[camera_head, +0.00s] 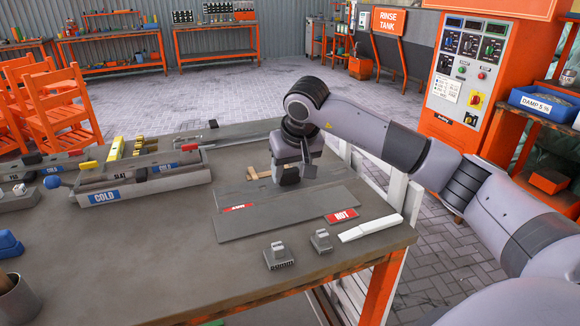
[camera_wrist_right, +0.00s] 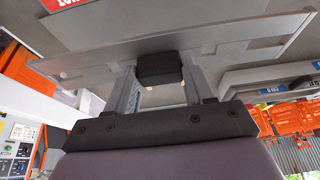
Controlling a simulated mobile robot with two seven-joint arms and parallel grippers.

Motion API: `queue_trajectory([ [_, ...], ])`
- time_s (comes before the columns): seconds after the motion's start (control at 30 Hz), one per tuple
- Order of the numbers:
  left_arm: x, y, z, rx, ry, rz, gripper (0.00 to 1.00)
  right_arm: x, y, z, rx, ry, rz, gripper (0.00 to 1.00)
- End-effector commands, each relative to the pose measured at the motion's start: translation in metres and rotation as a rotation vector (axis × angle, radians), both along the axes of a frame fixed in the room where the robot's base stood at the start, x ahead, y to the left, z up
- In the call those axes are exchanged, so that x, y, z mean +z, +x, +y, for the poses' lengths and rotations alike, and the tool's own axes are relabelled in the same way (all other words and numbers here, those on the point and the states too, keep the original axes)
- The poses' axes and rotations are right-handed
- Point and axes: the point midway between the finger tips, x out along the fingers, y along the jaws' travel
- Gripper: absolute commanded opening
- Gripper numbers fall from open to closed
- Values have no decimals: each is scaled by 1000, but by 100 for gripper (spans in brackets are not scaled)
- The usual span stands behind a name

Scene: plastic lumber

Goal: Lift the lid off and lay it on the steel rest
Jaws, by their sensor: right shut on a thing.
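My right gripper (camera_head: 288,182) points down over the far part of a flat grey plate (camera_head: 300,200) on the table. In the right wrist view its two fingers (camera_wrist_right: 160,90) are shut on a dark block-shaped handle (camera_wrist_right: 160,68). The handle sits on a long grey plate, the lid (camera_wrist_right: 230,55), which spans most of that view. I cannot tell whether the lid is clear of what lies under it. A red HOT label (camera_head: 342,215) is at the near right of the grey plates. I cannot tell the steel rest apart from the plates. My left gripper is out of view.
Two grey clamp-like blocks (camera_head: 278,256) (camera_head: 320,240) and a white bar (camera_head: 370,228) lie near the front right. A trough labelled COLD (camera_head: 150,187) stands at the left. A wooden piece (camera_head: 258,173) lies behind the plates. The front middle of the table is clear.

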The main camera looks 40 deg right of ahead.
Motion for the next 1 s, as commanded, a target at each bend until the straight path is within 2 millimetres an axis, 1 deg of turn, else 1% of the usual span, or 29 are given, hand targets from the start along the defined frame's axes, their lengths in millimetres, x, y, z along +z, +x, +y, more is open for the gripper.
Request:
queue_trajectory([
  [0.03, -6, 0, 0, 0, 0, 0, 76, -7, 0, 0, -1, 0, -2, 0],
  [0.3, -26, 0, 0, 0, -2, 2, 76, -38, 0, 0, -1, 1, -2, 0],
  [0.5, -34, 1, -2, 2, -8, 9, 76, -56, 0, 0, -1, 1, -2, 0],
  [0.73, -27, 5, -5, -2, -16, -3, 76, -59, 1, 0, -1, 1, -3, 0],
  [1.0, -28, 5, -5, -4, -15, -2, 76, -59, 1, 0, -1, 1, -3, 0],
])
